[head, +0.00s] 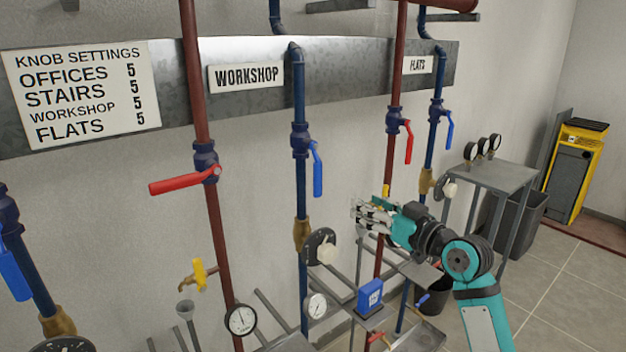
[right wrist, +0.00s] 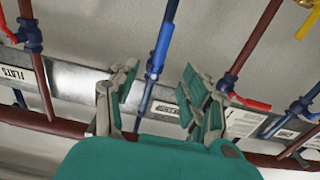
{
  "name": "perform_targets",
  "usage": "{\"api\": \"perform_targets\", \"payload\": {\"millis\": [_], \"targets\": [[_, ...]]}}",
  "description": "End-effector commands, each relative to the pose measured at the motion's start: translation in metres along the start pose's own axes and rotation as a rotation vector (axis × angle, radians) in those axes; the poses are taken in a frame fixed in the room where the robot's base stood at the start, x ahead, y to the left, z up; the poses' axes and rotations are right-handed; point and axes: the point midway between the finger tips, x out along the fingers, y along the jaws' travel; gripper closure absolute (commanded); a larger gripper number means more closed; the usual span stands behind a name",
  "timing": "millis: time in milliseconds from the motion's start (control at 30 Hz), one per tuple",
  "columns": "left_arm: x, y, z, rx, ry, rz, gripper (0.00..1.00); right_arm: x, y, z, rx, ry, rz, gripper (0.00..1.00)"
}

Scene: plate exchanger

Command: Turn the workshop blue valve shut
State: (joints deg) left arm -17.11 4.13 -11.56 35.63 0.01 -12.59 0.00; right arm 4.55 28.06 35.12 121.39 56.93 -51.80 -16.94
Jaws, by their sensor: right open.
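The workshop blue valve (head: 300,140) sits on the blue pipe just right of the WORKSHOP sign (head: 246,76). Its blue lever (head: 318,172) hangs down, roughly along the pipe. My right gripper (head: 358,214) is open and empty, to the right of and below the lever. In the right wrist view, which is upside down, the lever (right wrist: 162,48) appears beyond and between the open fingers (right wrist: 158,92), apart from them. My left gripper is not in view.
A red lever (head: 184,180) sticks out sideways on the red pipe to the left. The flats red lever (head: 408,142) and flats blue lever (head: 450,130) hang at the right. A round knob dial (head: 322,250) and pressure gauge (head: 315,306) sit below the valve.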

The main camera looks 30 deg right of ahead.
Motion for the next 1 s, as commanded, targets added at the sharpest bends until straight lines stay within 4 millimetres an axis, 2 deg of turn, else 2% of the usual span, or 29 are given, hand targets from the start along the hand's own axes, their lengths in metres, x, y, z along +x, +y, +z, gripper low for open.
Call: {"api": "perform_targets", "payload": {"millis": [67,167,400,700,833,1000], "targets": [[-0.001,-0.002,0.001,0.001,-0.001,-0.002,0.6,0.0,-0.003,-0.007,-0.009,0.012,-0.007,0.53],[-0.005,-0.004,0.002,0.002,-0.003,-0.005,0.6,0.011,-0.002,-0.009,-0.005,0.013,-0.007,0.53],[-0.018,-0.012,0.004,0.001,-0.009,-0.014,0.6,0.06,-0.003,-0.011,-0.004,0.013,-0.007,0.53],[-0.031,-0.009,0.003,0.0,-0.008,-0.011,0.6,0.125,-0.003,-0.01,-0.003,0.011,-0.006,0.53],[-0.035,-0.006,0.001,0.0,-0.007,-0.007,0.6,0.148,-0.004,-0.009,-0.004,0.01,-0.006,0.53],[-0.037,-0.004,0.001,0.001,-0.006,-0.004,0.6,0.166,-0.003,-0.009,-0.006,0.01,-0.006,0.53]]}}
